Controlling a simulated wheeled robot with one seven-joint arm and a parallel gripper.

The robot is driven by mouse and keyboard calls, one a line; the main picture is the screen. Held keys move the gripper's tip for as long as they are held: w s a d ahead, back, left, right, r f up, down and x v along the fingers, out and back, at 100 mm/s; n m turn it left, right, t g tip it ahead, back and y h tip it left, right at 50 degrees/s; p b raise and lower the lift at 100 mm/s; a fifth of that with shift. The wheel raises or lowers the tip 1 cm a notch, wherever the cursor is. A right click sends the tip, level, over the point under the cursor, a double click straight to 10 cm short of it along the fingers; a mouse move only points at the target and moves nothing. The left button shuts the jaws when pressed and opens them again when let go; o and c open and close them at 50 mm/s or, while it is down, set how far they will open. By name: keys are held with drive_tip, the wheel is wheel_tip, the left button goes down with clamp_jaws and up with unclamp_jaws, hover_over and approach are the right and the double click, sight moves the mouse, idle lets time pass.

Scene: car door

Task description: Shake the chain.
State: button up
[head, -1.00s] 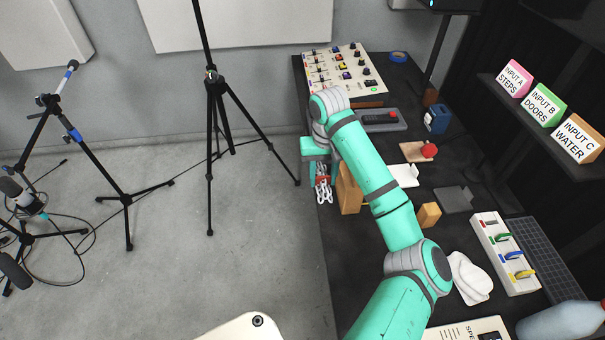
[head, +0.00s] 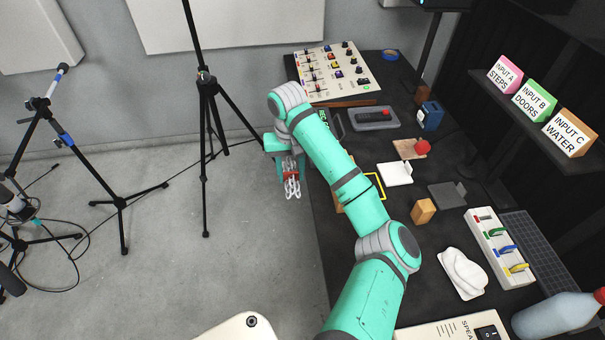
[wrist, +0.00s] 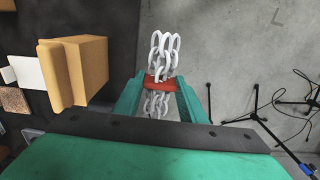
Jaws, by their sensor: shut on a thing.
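A silver chain (head: 292,187) hangs beyond the left edge of the dark table in the head view, over the bare floor. A red piece (wrist: 161,83) sits at its middle, between my fingers. My gripper (head: 289,172) is shut on the chain at this red piece. In the wrist view, my gripper (wrist: 160,88) has a green finger on each side of the red piece. Loops of the chain (wrist: 166,48) show beyond the red piece, and more links show on the near side of it.
A wooden block (wrist: 78,72) stands close beside my gripper in the wrist view. The dark table (head: 325,245) holds a mixer panel, a lever box (head: 497,248) and several small items. A black tripod (head: 207,120) stands on the floor to the left. Floor between them is clear.

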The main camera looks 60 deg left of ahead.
drive_tip(key=shift+w, duration=0.1)
drive_tip(key=w+d, duration=0.6)
drive_tip(key=w, duration=0.1)
drive_tip(key=shift+w+d, duration=0.25)
drive_tip(key=s+a, duration=0.6)
drive_tip(key=s, duration=0.1)
drive_tip(key=shift+s+a, duration=0.25)
drive_tip(key=shift+s, duration=0.05)
